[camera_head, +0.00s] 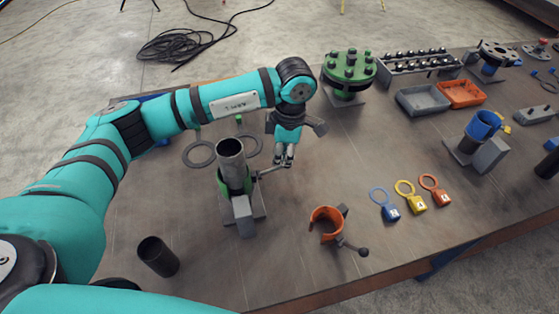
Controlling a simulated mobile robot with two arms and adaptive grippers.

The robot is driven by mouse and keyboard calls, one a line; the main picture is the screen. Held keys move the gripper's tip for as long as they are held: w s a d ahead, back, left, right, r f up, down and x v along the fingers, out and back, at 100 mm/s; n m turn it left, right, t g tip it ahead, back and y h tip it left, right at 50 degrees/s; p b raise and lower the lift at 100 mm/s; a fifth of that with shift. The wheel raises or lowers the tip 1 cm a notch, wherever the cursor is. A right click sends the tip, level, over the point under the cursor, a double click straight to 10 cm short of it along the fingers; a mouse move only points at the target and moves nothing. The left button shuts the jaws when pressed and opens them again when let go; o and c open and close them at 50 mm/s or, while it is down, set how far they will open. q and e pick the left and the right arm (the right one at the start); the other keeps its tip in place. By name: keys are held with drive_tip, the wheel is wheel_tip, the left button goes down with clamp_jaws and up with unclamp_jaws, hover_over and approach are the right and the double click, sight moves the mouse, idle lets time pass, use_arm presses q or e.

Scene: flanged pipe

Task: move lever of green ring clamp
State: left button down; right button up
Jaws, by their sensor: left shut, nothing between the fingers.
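The green ring clamp (232,184) sits around a dark upright pipe (231,154) on a grey stand (241,217) at the left middle of the table. Its lever (270,171) sticks out to the right, toward my left gripper. My left gripper (284,165) points down at the lever's outer end, with its fingers shut and nothing held. I cannot tell whether the fingers touch the lever. My right gripper is not in view.
An orange ring clamp (325,222) with a ball-ended lever lies to the right. Padlock-like tags (413,198), grey and orange trays (424,98), a green flange (347,70) and a blue clamp (482,124) stand farther right. A loose pipe (158,256) stands at front left.

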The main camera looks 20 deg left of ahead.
use_arm(q)
drive_tip(key=shift+a+f+b, duration=0.1)
drive_tip(key=shift+f+b, duration=0.2)
drive_tip(key=shift+f, duration=0.5)
drive_tip(key=shift+r, duration=0.1)
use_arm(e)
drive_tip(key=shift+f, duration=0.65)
use_arm(q)
drive_tip(key=d, duration=0.2)
drive_tip(key=w+d+r, duration=0.1)
drive_tip(key=shift+b, duration=0.35)
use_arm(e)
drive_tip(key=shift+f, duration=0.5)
use_arm(q)
drive_tip(key=shift+r, duration=0.15)
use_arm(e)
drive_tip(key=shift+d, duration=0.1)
